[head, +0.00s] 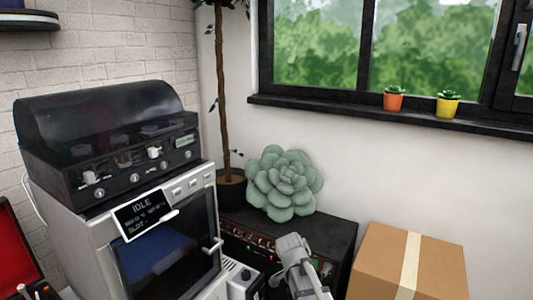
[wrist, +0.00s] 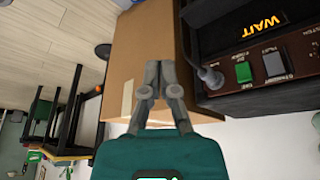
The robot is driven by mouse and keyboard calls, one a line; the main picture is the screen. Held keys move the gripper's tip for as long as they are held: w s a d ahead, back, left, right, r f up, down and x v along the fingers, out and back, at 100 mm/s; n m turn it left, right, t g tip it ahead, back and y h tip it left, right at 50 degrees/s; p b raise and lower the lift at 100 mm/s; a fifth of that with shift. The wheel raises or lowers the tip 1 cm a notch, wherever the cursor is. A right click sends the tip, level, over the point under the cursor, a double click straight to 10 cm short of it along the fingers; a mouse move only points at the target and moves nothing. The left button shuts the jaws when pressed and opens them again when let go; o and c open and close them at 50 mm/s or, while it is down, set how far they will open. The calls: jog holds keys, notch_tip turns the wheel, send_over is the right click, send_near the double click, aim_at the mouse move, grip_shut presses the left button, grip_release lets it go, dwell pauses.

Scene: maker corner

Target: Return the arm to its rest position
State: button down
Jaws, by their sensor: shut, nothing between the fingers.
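My gripper (wrist: 159,82) shows in the wrist view with its two grey fingers together and nothing between them. Its teal body fills the bottom middle of that view. The fingers appear in front of a cardboard box (wrist: 120,75); I cannot tell the distance. In the head view, a grey jointed piece (head: 296,262), which looks like part of my arm, shows at the bottom middle, in front of a black unit (head: 335,232) and left of the taped cardboard box (head: 435,268). The rest of my arm is out of sight.
A dark panel (wrist: 240,88) with a WAIT display, a green switch and a plugged cable is close right of the fingers. A silver machine (head: 90,240) with an IDLE sign (head: 145,213) stands left. A large succulent (head: 284,184) sits on the black unit. Wooden floor (wrist: 60,40) shows left.

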jog(key=s+d+f+n+g+y, duration=0.1)
jog(key=s+d+n+y, duration=0.3)
jog(key=s+n, duration=0.9)
notch_tip(320, 180, up, 35)
jog(key=w+n+p, duration=0.1)
jog(key=p, duration=3.4)
jog(key=shift+w+a+f, duration=0.15)
jog(key=shift+w+a, duration=0.05)
jog(key=shift+d, duration=0.1)
